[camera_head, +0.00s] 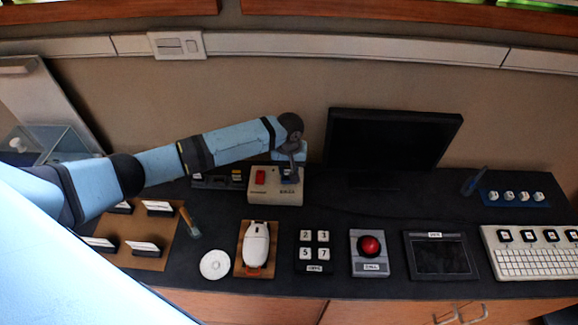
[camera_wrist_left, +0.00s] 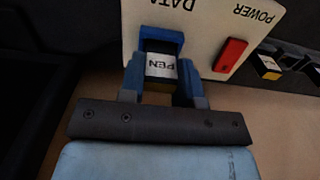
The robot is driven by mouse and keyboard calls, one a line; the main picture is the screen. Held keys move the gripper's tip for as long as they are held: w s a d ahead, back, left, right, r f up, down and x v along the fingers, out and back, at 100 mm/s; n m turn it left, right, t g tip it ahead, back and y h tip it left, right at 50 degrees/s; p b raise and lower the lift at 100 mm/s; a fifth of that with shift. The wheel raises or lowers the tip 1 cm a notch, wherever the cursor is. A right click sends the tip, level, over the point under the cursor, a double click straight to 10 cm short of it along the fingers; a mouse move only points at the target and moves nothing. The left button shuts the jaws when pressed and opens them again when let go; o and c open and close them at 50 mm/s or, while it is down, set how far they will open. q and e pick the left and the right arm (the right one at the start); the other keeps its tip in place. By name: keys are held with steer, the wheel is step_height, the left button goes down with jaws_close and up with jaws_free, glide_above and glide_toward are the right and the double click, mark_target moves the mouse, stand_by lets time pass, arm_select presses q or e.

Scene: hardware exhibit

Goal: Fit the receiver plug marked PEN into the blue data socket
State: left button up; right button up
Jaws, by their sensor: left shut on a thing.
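The receiver plug marked PEN (camera_wrist_left: 161,67) is held between the blue fingers of my left gripper (camera_wrist_left: 160,82), which is shut on it. The plug lines up with the blue data socket (camera_wrist_left: 162,36) on a beige box (camera_wrist_left: 203,22) labelled DATA and POWER. The plug's far end is at the socket's mouth; I cannot tell how deep it sits. In the head view my left gripper (camera_head: 289,173) is over the right part of the beige box (camera_head: 262,198), and the plug and socket are mostly hidden. My right gripper is not in view.
A red power switch (camera_head: 260,177) is beside the socket. A dark rack with other plugs (camera_head: 212,179) stands just left of the box. A black monitor (camera_head: 392,140) stands at the right. A mouse (camera_head: 256,243), keypad (camera_head: 313,250) and red button (camera_head: 370,246) lie in front.

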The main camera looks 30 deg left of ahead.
arm_select(q)
steer(key=shift+f, duration=0.4)
steer(key=o, duration=1.5)
steer(key=shift+c, duration=0.2)
steer(key=shift+r+p, duration=0.85)
steer(key=shift+p, duration=0.05)
step_height(320, 180, up, 3)
steer(key=p, duration=0.4)
steer(key=shift+r, duration=1.15)
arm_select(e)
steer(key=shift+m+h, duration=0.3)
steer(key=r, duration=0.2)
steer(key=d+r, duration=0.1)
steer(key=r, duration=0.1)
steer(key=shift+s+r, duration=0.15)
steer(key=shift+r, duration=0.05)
